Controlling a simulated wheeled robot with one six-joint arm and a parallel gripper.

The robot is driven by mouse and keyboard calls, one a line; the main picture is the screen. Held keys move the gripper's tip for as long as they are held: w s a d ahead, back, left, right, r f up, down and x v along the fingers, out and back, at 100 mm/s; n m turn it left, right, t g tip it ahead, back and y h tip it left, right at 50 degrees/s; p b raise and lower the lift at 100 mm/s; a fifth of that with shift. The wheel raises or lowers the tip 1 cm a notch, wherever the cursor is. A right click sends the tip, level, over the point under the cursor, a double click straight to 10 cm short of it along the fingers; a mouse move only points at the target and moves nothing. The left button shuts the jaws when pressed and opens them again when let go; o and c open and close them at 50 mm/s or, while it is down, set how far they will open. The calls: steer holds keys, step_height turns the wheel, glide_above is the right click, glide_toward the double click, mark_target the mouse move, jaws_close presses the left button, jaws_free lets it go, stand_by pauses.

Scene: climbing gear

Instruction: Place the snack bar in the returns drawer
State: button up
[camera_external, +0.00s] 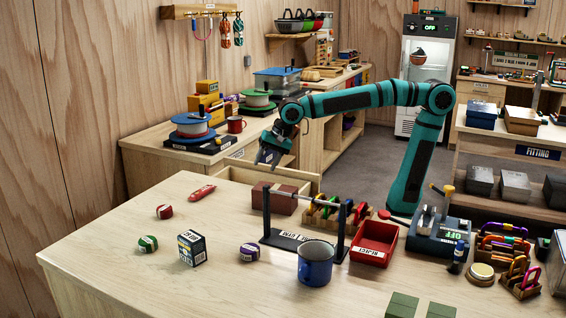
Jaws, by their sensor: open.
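My gripper (268,157) is open, pointing down above an open wooden drawer (305,179) behind the work table. The drawer juts from the side counter, and its label cannot be read, so I cannot confirm it is the returns drawer. The near table edge and brown blocks hide much of its inside. No snack bar can be clearly made out. I see nothing between the jaws, though they are small and dark here. A slim red item (201,193) lies on the table left of the drawer; I cannot tell what it is.
On the table (130,285) are a small labelled box (192,248), a blue mug (315,263), a rod stand (304,240), brown blocks (280,199) and a red reject tray (374,243). Cable spools (191,125) and a red mug (236,124) stand on the side counter. The table's left front is clear.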

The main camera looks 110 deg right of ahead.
steer(key=s+a+r+n+t, duration=0.6)
steer(key=s+n, duration=0.2)
steer(key=n, duration=0.1)
steer(key=s+a+r+n+t+y, duration=0.1)
steer(key=s+a+r+n+t, duration=0.5)
steer(key=s+n, duration=0.3)
steer(key=shift+s+r+n+t, duration=0.2)
steer(key=shift+r+n+t, duration=0.1)
steer(key=shift+r+n, duration=0.45)
